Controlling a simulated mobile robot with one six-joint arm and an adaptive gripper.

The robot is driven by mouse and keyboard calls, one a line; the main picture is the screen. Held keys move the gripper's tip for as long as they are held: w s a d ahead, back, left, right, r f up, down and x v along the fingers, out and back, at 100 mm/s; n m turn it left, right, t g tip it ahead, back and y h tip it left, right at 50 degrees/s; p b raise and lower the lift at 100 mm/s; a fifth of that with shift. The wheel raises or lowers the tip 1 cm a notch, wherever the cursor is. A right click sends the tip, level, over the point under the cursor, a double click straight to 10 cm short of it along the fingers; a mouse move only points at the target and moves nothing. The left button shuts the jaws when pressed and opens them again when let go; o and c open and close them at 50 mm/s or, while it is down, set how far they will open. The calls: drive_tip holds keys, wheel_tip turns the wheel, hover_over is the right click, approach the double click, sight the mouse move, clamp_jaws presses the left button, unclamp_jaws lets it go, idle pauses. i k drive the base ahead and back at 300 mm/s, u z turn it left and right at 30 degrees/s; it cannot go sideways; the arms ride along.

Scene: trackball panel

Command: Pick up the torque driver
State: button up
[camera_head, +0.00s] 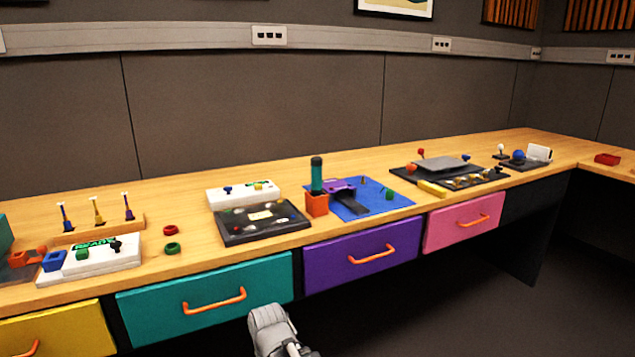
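A grey part of my arm (272,328) shows at the bottom edge, in front of the drawers and well below the benchtop. My gripper's fingers do not show in this view.
Beside the holder lies a blue mat (385,202) with a purple fixture (339,186). A black panel (262,222) lies left of it. A rack (95,229) holds small drivers. Drawers with orange handles, such as the purple drawer (335,262), line the bench front.

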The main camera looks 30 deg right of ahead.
sight(316, 161)
drive_tip(key=z, duration=0.8)
drive_tip(key=k, duration=0.4)
drive_tip(key=u, duration=0.15)
drive_tip(key=i, duration=0.5)
drive_tip(key=u, duration=0.05)
